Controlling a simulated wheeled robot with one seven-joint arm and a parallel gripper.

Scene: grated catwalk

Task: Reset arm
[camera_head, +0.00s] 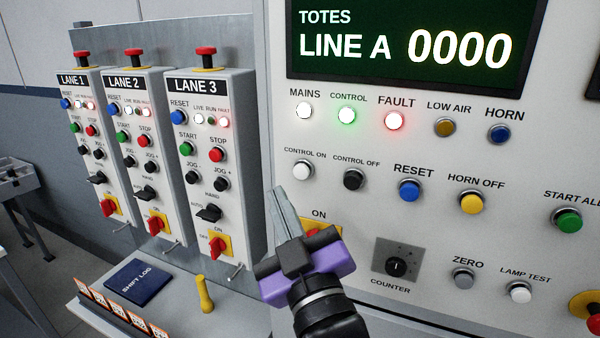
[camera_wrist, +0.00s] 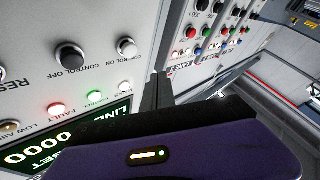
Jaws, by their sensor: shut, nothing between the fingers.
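My gripper (camera_head: 281,209) is shut and empty, with its purple body in front of the lower left of the main control panel (camera_head: 340,215). Its fingers point up and partly hide the yellow-and-red ON switch (camera_head: 330,231). In the wrist view my gripper (camera_wrist: 158,80) shows its dark fingers close to the panel, near the white CONTROL ON button (camera_wrist: 127,46) and the black CONTROL OFF button (camera_wrist: 70,56). I cannot tell whether the fingertips touch the panel.
Three lane boxes (camera_head: 214,90) with red mushroom buttons stand at the left. Below them a ledge holds a blue shift log (camera_head: 138,282) and a yellow handle-like object (camera_head: 204,294). The FAULT lamp (camera_head: 396,121) glows red and the CONTROL lamp (camera_head: 346,115) green. The display (camera_head: 400,45) reads 0000.

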